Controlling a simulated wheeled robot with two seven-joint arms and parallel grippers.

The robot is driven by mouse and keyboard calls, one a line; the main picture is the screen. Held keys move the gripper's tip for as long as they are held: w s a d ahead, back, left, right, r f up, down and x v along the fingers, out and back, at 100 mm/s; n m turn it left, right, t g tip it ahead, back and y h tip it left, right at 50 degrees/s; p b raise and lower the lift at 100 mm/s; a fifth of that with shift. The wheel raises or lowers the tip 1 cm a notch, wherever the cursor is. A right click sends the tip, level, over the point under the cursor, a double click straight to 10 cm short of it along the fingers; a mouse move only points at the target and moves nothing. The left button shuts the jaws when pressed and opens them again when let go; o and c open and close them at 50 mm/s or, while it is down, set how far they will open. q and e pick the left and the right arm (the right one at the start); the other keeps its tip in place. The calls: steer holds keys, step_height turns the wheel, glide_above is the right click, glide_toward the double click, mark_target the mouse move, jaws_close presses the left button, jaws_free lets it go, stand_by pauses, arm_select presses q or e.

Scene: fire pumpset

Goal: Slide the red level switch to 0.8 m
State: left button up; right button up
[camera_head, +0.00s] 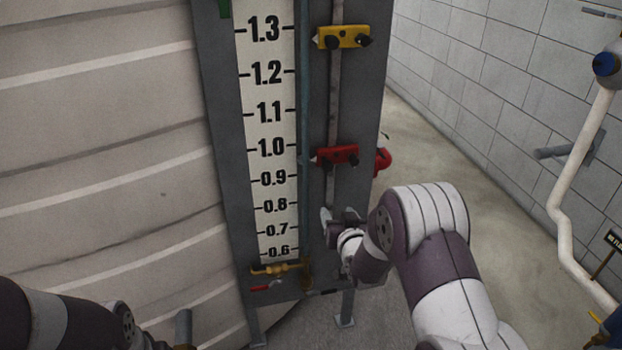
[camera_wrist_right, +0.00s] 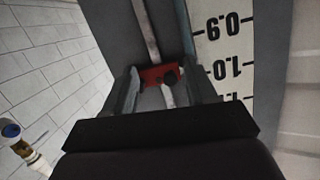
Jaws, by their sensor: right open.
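The red level switch (camera_head: 338,156) sits on a vertical rail right of the white number scale (camera_head: 268,130). Its pointer is a little below the 1.0 mark. My right gripper (camera_head: 335,220) is open in the head view, below the red switch, around the height of the 0.7 to 0.8 marks. In the right wrist view, which is upside down, the red switch (camera_wrist_right: 160,76) shows between the two spread fingers (camera_wrist_right: 161,85); I cannot tell whether they touch it. My left arm shows at the lower left, its gripper mostly cut off by the frame edge.
A yellow level switch (camera_head: 343,37) sits higher on the same rail, near 1.3. A round red part (camera_head: 382,161) sticks out at the panel's right edge. A brass valve (camera_head: 277,269) is at the scale's foot. Open floor lies to the right.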

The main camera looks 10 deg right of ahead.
mark_target(328, 169)
step_height(328, 169, up, 5)
steer(key=w+t, duration=0.1)
steer(key=t, duration=0.2)
arm_select(q)
steer(key=shift+d+r+p, duration=0.2)
steer(key=shift+r+p, duration=0.3)
steer(key=shift+r, duration=0.25)
arm_select(e)
steer(key=w, duration=1.2)
steer(key=shift+w+d+r, duration=0.1)
steer(key=shift+w+d, duration=0.15)
steer(key=shift+w, duration=0.05)
